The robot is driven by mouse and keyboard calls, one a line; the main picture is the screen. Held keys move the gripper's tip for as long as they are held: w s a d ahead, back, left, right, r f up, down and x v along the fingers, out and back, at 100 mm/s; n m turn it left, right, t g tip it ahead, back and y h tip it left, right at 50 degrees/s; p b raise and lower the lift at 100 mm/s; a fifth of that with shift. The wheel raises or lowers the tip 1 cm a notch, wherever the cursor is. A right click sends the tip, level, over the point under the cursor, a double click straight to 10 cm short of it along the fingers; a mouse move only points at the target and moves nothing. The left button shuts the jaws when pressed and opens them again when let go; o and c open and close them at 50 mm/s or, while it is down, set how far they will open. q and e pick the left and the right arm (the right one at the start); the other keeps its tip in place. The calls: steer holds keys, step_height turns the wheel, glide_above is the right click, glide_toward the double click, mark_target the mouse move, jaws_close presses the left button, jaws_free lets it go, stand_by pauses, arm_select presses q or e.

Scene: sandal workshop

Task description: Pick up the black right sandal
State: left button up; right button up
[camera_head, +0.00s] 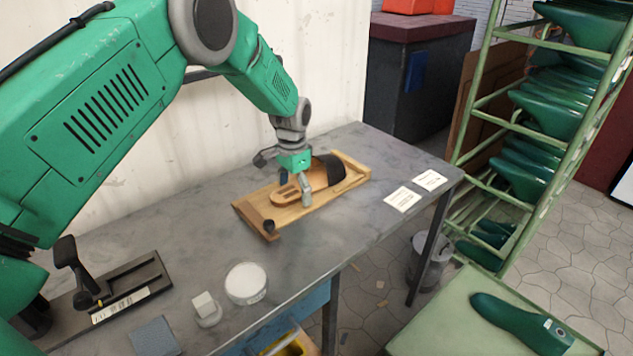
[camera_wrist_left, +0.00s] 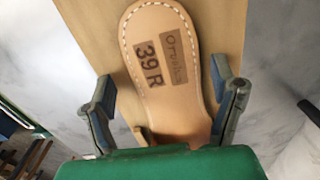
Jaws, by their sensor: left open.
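The right sandal (camera_head: 325,175) lies in a shallow wooden tray (camera_head: 357,180) on the grey workbench. It has a tan insole and a dark strap. In the left wrist view its heel (camera_wrist_left: 160,65) shows pale stitching and the marks "39 R" and "Orwell" or similar. My left gripper (camera_head: 296,190) is over the heel end of the sandal. In the left wrist view its two fingers (camera_wrist_left: 165,105) stand open, one on each side of the heel. The strap is out of that view. My right gripper is not in view.
Two white cards (camera_head: 402,199) lie at the bench's right end. A round white container (camera_head: 246,283), a small white block (camera_head: 206,308) and a dark tool (camera_head: 110,287) are at the near left. A green rack (camera_head: 535,115) of shoe lasts stands at right. The bench front middle is clear.

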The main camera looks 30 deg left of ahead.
arm_select(q)
steer(key=shift+a, duration=0.35)
steer(key=shift+c, duration=0.8)
steer(key=shift+a, duration=0.3)
steer(key=c, duration=1.4)
steer(key=shift+d, duration=0.1)
